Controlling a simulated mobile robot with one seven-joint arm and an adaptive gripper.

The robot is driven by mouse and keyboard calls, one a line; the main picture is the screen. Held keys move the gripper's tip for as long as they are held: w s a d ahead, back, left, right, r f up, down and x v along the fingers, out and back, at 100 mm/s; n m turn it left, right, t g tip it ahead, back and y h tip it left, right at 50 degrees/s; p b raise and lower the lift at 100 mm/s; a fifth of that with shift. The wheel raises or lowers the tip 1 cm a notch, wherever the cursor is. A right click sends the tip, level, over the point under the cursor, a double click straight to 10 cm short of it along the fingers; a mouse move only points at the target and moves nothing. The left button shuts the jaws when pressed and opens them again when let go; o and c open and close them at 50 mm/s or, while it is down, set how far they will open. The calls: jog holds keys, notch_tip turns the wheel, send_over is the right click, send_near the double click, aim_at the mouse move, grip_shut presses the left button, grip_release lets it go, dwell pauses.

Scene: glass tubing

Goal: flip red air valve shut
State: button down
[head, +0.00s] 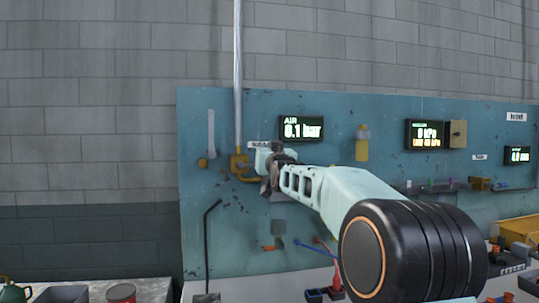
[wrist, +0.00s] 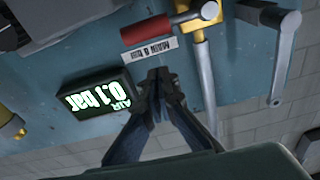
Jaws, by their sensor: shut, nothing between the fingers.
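The red air valve handle (wrist: 172,26) is in the wrist view at the top. It reaches out sideways from the yellow valve fitting (wrist: 208,12), roughly across the line of the pipe. In the head view the yellow fitting (head: 238,164) shows left of my gripper, and the red handle is hidden or cannot be made out. My gripper (wrist: 160,76) is shut and empty, its tips just below the label and apart from the handle in the picture. In the head view my gripper (head: 268,178) is in front of the board beside the valve.
The air display (head: 303,129) reads 0.1 bar. A pale label (wrist: 150,51) sits between handle and fingertips. A vertical pipe (head: 238,75) runs up from the valve. A grey lever (wrist: 283,60) hangs nearby. A black bent rod (head: 207,245) stands below left.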

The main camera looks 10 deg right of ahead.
jog(key=s+b, duration=0.1)
jog(key=s, duration=0.6)
jog(key=shift+s+f, duration=0.35)
jog(key=shift+s, duration=0.05)
